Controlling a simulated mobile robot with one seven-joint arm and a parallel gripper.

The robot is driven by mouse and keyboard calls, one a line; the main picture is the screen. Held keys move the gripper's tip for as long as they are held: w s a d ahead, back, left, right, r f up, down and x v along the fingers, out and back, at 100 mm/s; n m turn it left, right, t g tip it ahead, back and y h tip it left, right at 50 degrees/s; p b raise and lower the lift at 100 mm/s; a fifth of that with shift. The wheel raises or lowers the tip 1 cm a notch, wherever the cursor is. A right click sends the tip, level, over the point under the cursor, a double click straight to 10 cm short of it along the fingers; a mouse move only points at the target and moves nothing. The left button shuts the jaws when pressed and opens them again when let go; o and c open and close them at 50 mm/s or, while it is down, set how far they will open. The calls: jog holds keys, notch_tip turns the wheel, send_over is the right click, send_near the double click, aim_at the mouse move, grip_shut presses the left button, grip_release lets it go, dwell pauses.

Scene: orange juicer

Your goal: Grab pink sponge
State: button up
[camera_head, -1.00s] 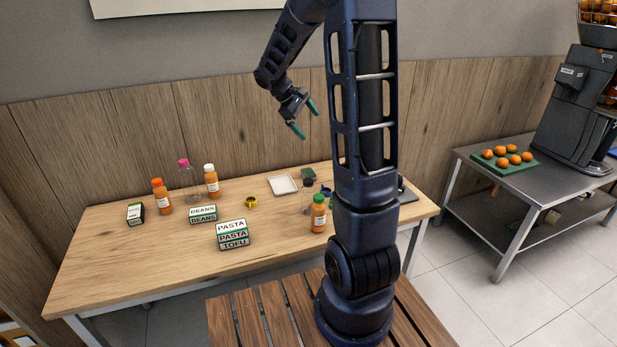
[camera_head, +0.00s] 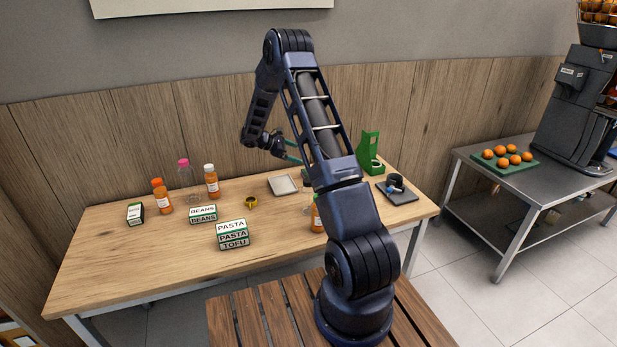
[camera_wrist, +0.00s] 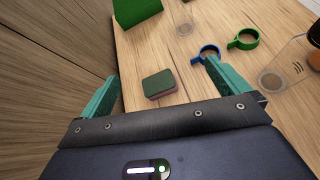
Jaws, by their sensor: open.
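The sponge (camera_wrist: 160,84) lies on the wooden table in the wrist view, with a dark green top and a thin pink side. It sits between and beyond the teal fingers of my gripper (camera_wrist: 161,76), which are spread wide with nothing held. In the head view my gripper (camera_head: 290,152) is above the back of the table, partly hidden by my arm. The sponge cannot be made out in the head view, where my arm blocks that area.
A blue ring (camera_wrist: 208,53), a green ring (camera_wrist: 243,39) and a clear container (camera_wrist: 302,58) lie right of the sponge. A green stand (camera_head: 371,150) is at the table's back right. A pale tray (camera_head: 283,185) and boxes (camera_head: 232,234) stand left.

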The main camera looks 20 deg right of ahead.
jog(key=w+f+n, duration=0.1)
jog(key=f, duration=0.2)
jog(key=w+f+n+h, duration=0.1)
jog(key=f, duration=0.3)
jog(key=w+f, duration=0.2)
jog(key=f, duration=0.2)
jog(key=shift+a+n+t, duration=0.25)
jog(key=shift+n+t, duration=0.15)
jog(key=shift+x, duration=5.4)
jog(key=shift+r, duration=0.2)
jog(key=c, duration=1)
